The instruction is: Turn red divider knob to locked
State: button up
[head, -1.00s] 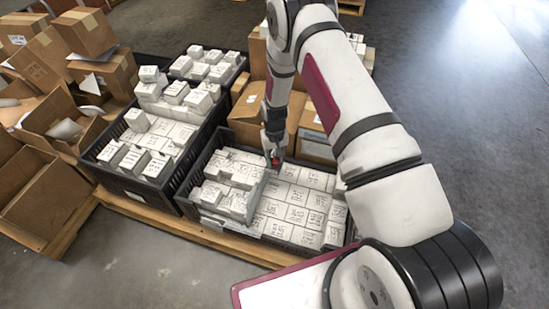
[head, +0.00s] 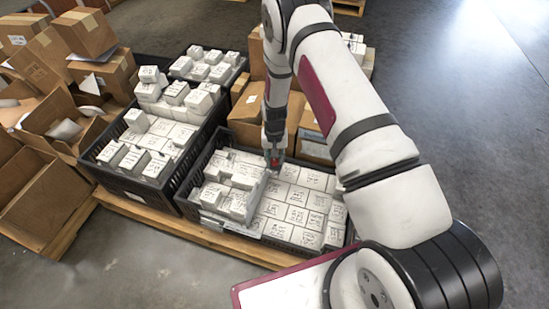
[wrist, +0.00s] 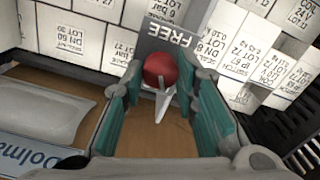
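The red knob (wrist: 160,70) sits between the fingertips of my gripper (wrist: 167,85) in the wrist view. The teal-padded fingers are open on either side, with visible gaps to the knob. A pale pointer (wrist: 164,104) extends from it towards the bottom of the picture. A grey plate with the word FREE (wrist: 172,38) is right behind the knob. In the head view the knob (head: 275,162) is a small red spot at my gripper (head: 274,157), at the far end of the grey divider (head: 261,196). No locked mark is readable.
The divider stands in a black crate (head: 181,205) of white boxes, stacked higher on its left. Another black crate (head: 165,197) is at left. Cardboard boxes (head: 310,135) stand close behind my gripper. Open floor (head: 450,130) lies at right.

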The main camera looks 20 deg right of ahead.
aim_at(274, 160)
jog(key=o, duration=0.4)
jog(key=shift+o, duration=0.2)
notch_tip(274, 160, up, 12)
dwell(0.6)
